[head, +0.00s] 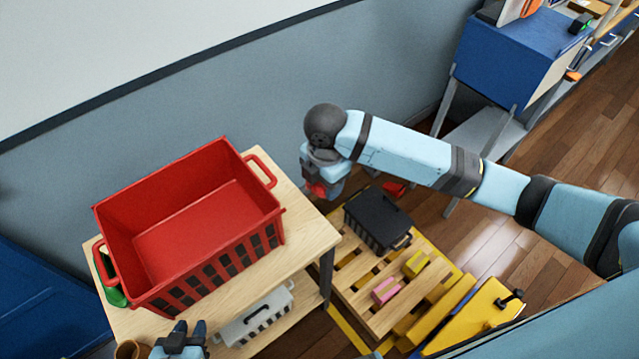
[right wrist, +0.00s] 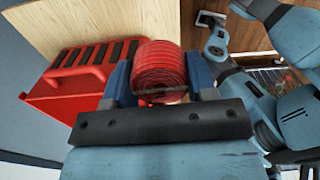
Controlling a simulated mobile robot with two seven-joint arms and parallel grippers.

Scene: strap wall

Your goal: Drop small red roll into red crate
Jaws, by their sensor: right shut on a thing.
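The red crate (head: 205,225) stands on a light wooden table at the left in the head view. It is upright, and its floor looks empty. Its slotted side also shows in the right wrist view (right wrist: 75,80), left of the roll. The small red roll (right wrist: 158,68) sits between the blue fingers of my right gripper (right wrist: 160,85), which is shut on it. In the head view my right gripper (head: 320,185) is in the air beyond the table's right edge, right of the crate, with a bit of red at its fingers. My left gripper (head: 180,342) is at the bottom edge, in front of the crate; its fingers look apart.
The wooden table (head: 300,235) has free room right of the crate. A grey-white case (head: 258,315) is on its lower shelf. A wooden pallet (head: 355,295) on the floor holds a black case (head: 375,218) and pink and yellow straps. The wall runs behind the crate.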

